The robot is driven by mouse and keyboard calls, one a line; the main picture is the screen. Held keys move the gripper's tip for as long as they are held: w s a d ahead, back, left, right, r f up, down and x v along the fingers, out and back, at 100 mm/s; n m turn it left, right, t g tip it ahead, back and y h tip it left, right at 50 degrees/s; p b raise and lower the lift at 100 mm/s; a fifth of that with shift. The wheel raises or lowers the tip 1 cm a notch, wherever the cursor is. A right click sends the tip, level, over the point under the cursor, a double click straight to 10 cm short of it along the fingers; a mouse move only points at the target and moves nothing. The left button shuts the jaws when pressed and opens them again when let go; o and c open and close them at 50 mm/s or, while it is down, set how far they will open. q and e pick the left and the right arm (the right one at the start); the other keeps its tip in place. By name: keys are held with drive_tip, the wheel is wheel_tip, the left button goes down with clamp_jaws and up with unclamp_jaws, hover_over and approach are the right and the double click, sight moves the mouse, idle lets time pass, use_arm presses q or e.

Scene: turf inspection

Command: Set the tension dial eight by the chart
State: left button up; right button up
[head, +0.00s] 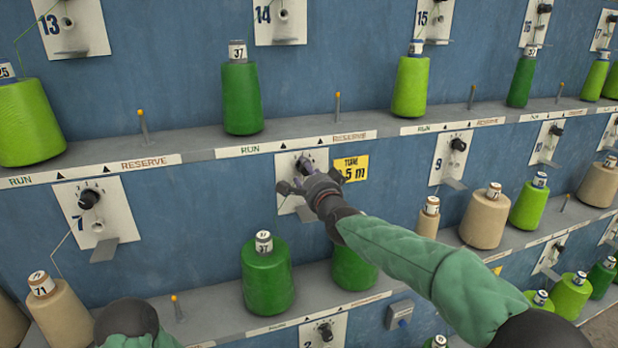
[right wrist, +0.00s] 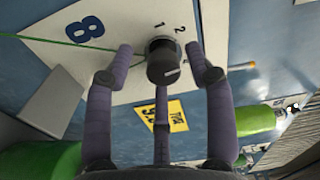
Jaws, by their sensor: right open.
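Dial eight is a black knob (right wrist: 162,62) on a white plate marked 8 (right wrist: 120,45). The numbers 1 and 2 show beside it; a pale mark shows on the knob, but I cannot tell which number it points at. My right gripper (head: 303,176) is in front of this plate (head: 288,202) and partly hides it. In the right wrist view the open fingers of my right gripper (right wrist: 161,58) stand on either side of the knob, apart from it, with a third finger below. My left gripper is out of view. No chart is recognisable.
A yellow tag (head: 354,168), partly covered, is right of dial eight. Dial seven (head: 89,199) and dial nine (head: 457,144) flank it. A green cone (head: 242,97) stands on the shelf above, another (head: 266,275) below. Thin yellow-tipped posts (head: 337,106) rise from the shelves.

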drive_tip(key=v, duration=1.2)
